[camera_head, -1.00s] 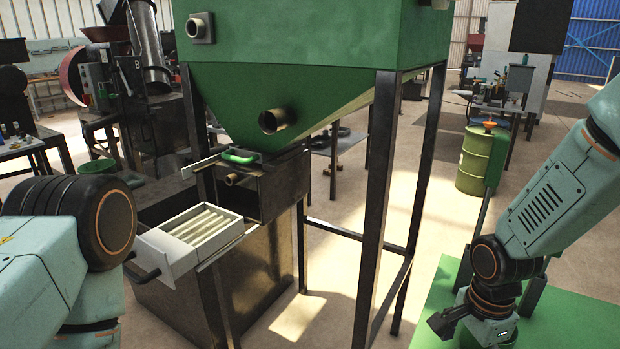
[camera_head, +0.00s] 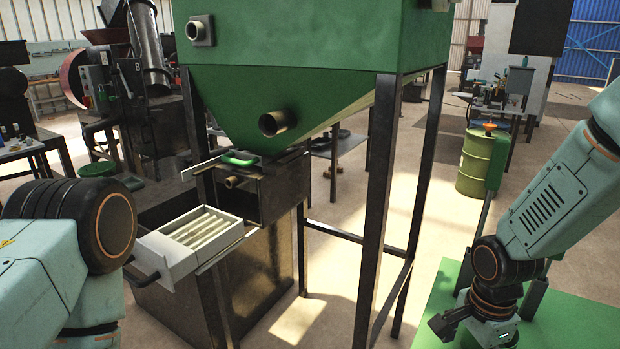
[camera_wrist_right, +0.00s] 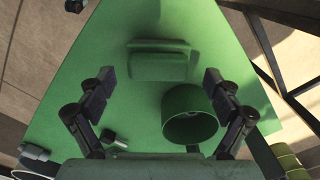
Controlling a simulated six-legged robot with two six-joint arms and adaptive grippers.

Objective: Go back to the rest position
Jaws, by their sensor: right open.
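My right arm comes in from the right in the head view, with its wrist low over a green surface. In the right wrist view my right gripper (camera_wrist_right: 155,95) is open and empty, its two fingers spread wide above the same green surface (camera_wrist_right: 140,60). A green block-like part (camera_wrist_right: 160,62) and a round green cup-like part (camera_wrist_right: 190,115) show below and between the fingers, apart from them. My left arm shows at the left edge of the head view, but its gripper is out of the picture.
A large green hopper (camera_head: 300,100) on dark metal legs stands in the middle. A white drawer (camera_head: 190,240) with pale bars sticks out at its left, near my left arm. A green drum (camera_head: 482,162) stands behind my right arm. Some floor is clear beyond the legs.

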